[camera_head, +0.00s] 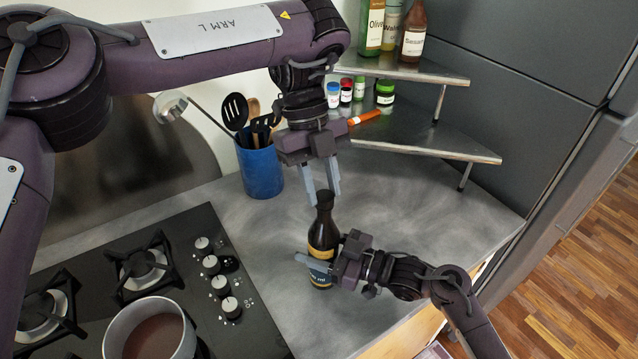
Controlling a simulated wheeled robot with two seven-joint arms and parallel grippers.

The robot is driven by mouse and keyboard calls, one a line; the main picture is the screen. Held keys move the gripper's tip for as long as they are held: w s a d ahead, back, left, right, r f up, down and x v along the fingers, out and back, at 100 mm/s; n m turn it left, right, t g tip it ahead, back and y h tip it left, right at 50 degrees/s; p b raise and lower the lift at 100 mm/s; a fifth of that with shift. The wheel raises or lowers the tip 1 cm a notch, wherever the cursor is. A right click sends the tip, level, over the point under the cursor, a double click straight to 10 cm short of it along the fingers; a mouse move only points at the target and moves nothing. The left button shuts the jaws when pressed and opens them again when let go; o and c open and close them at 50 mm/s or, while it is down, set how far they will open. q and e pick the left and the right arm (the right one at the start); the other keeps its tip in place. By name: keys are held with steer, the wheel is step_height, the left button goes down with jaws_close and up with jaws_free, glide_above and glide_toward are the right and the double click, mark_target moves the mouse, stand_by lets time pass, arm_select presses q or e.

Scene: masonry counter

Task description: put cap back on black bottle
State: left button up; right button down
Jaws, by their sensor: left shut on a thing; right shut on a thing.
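The black bottle (323,237) stands upright on the grey counter, with a yellow and blue label partly hidden. My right gripper (318,268) is shut on its lower body from the right. My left gripper (323,194) points down from above, its fingers on either side of the dark cap (325,199), and is shut on it. The cap is in line with the bottle's neck, at its top. I cannot tell whether it is seated or just held there.
A blue utensil holder (261,170) stands behind to the left. The stove (180,262) with a pot (150,312) is at the lower left. A two-level corner shelf (440,145) with jars and bottles is behind to the right.

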arm_select(q)
steer(key=m, duration=0.2)
steer(key=m+y, duration=0.1)
steer(key=m, duration=0.1)
steer(key=m+y, duration=0.1)
steer(key=shift+d+m+g, duration=0.4)
steer(key=o, duration=0.9)
steer(key=shift+w, duration=0.1)
steer(key=shift+a, duration=0.1)
steer(key=shift+c, duration=0.2)
